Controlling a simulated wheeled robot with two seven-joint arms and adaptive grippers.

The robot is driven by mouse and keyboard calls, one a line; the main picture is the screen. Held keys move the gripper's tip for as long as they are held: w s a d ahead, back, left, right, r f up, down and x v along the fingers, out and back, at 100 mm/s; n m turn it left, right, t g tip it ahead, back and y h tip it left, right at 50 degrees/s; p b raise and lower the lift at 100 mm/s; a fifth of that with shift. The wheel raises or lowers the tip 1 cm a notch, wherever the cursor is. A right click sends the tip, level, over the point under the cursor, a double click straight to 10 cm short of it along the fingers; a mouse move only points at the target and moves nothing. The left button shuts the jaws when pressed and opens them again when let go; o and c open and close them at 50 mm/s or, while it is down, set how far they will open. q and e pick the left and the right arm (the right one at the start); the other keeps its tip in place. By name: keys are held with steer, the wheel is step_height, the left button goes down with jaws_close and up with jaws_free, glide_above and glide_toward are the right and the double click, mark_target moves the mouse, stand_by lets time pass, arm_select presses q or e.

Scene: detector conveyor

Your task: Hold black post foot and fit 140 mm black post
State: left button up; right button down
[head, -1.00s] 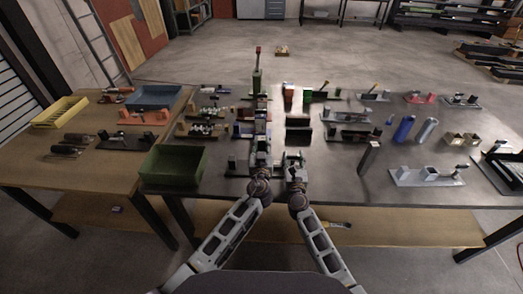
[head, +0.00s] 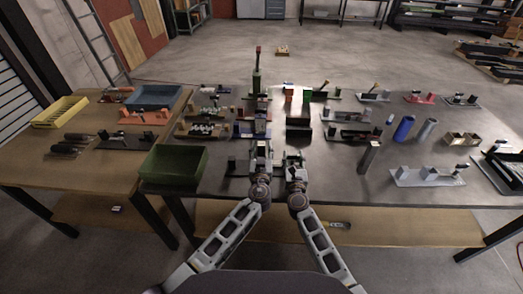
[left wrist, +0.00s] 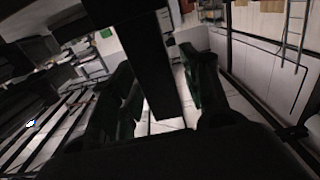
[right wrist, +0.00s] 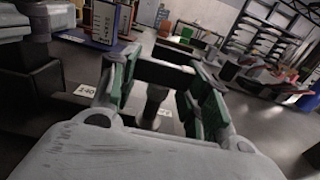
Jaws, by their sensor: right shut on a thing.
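My left gripper (head: 262,164) and my right gripper (head: 294,165) are side by side over the front edge of the metal table in the head view. In the left wrist view the left fingers (left wrist: 160,95) stand apart, with light gaps on both sides of a dark upright bar (left wrist: 158,60). I cannot tell if this bar is the 140 mm black post. In the right wrist view the right fingers (right wrist: 156,95) have green pads and are shut on a small dark cylindrical piece (right wrist: 155,100), which looks like the post foot; the fingers partly hide it.
A green bin (head: 172,165) stands left of the grippers. A dark cylinder (head: 369,157) and a grey fixture (head: 428,177) stand to the right. Several fixtures crowd the table behind the grippers. A white label (right wrist: 85,91) lies beside the right fingers.

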arm_select(q)
steer(key=shift+r, duration=0.1)
stand_by(0.3)
steer(key=s, duration=0.7)
steer(key=shift+s, duration=0.25)
stand_by(0.6)
arm_select(e)
steer(key=c, duration=0.6)
jaws_free()
steer(key=shift+s, duration=0.1)
steer(key=shift+s, duration=5.9)
